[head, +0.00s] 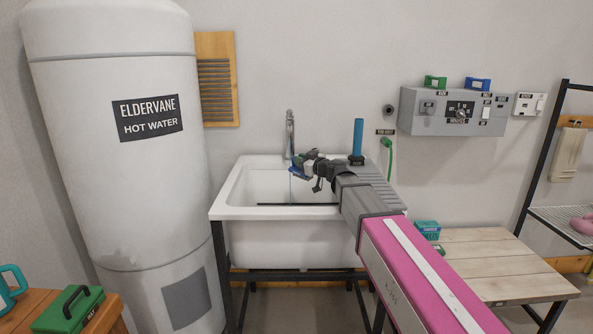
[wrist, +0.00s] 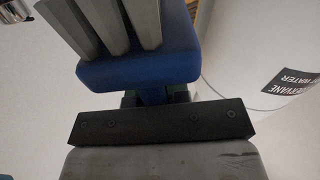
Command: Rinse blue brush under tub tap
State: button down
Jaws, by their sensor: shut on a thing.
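The blue brush (head: 296,170) is in my gripper (head: 306,168), held over the white tub (head: 222,205), close below the tap (head: 290,135). The wrist view shows the blue brush head (wrist: 140,68) large, with thick grey bristles pointing up in that picture. My gripper is shut on the brush; its fingertips are mostly hidden there behind a dark bar. A thin pale-blue line runs down below the brush in the head view and looks like water. My arm covers part of the tub's right side.
A blue upright cylinder (head: 358,138) stands on the grey ribbed drainboard (head: 372,185) beside my arm. A large hot water tank (head: 120,180) stands left of the tub. A wooden table (head: 490,262) is at right.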

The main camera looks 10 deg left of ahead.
jog(key=s, duration=0.1)
jog(key=s+d, duration=0.1)
jog(key=s, duration=0.1)
jog(key=s+d, duration=0.1)
jog(key=shift+s+d, duration=0.1)
jog(key=shift+s, duration=0.25)
dwell(1.2)
jog(key=s+d+r, duration=0.2)
jog(key=s+r, duration=0.2)
jog(key=shift+s, duration=0.25)
dwell(0.4)
dwell(0.5)
